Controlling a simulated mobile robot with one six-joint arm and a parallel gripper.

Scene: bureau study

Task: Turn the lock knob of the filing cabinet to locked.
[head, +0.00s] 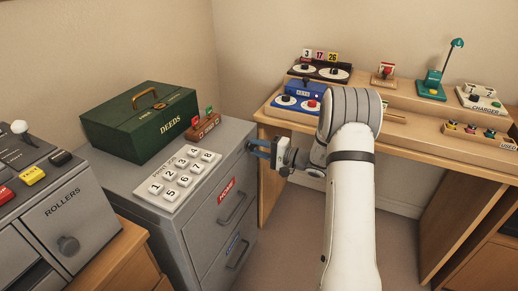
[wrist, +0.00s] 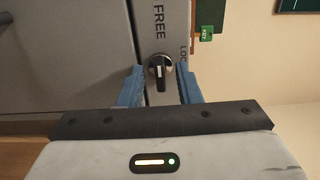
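The grey filing cabinet (head: 185,235) stands left of my arm in the head view; its front also fills much of the wrist view (wrist: 70,50). The dark round lock knob (wrist: 159,73) shows there with its pale pointer line upright in the picture, toward the word FREE. Part of a second label, "LOC", shows to the right, cut off by a finger. My gripper (wrist: 161,84) is open, with one blue finger on each side of the knob; contact cannot be told. In the head view my gripper (head: 254,148) is at the cabinet's upper front, and the knob cannot be made out.
On the cabinet top are a green DEEDS box (head: 140,122), a numbered key pad (head: 180,180) and a small brown stand (head: 203,127). A grey ROLLERS unit (head: 55,215) stands at left. A wooden desk (head: 400,145) with several devices is behind my arm.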

